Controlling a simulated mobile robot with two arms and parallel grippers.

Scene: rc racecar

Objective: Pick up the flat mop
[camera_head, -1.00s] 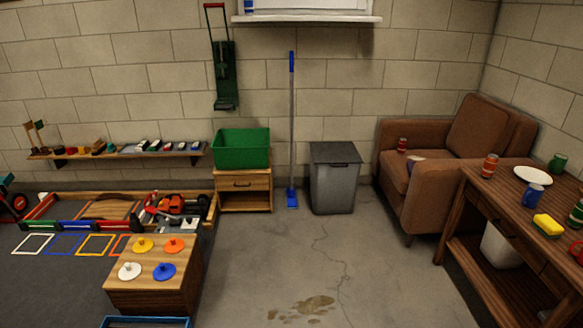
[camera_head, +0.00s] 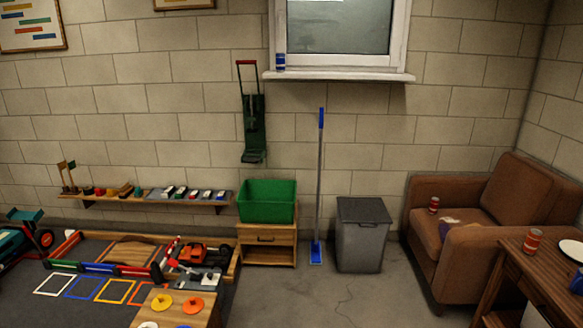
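The flat mop (camera_head: 319,185) stands upright against the back wall. It has a blue grip at the top, a thin grey pole and a blue flat head (camera_head: 316,252) on the floor. It stands between the small wooden cabinet on its left and the grey bin on its right. Neither of my grippers shows in the head view.
A green crate (camera_head: 267,202) sits on the wooden cabinet (camera_head: 268,244). A grey lidded bin (camera_head: 361,234) stands close right of the mop. A brown armchair (camera_head: 470,262) and wooden table (camera_head: 506,276) are at the right. The concrete floor before the mop is clear.

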